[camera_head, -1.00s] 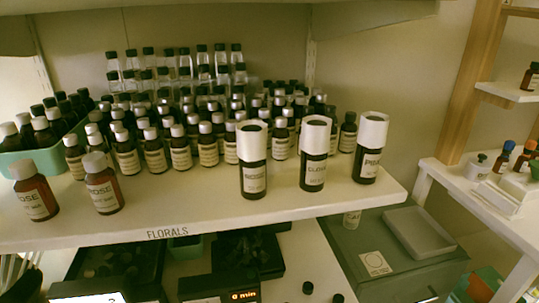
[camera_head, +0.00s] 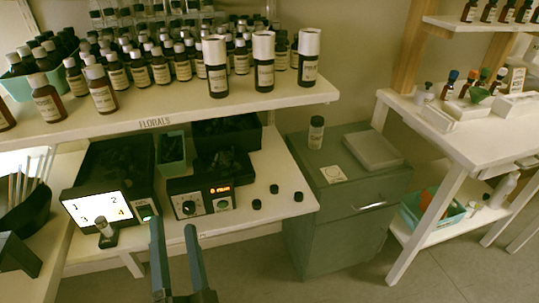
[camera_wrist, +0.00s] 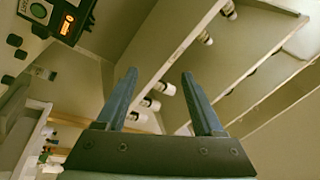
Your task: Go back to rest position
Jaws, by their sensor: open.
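My gripper (camera_head: 173,236) shows at the bottom of the head view, in front of the lower bench. Its two blue fingers are apart with nothing between them. In the wrist view, my gripper (camera_wrist: 158,80) is also open and empty, with the underside of a shelf and several white-capped bottles beyond it. The fingers touch nothing that I can see.
The florals shelf (camera_head: 155,121) holds rows of bottles, with three white-capped ones (camera_head: 264,62) near its front. A grey cabinet (camera_head: 345,205) and white table (camera_head: 455,130) stand right.

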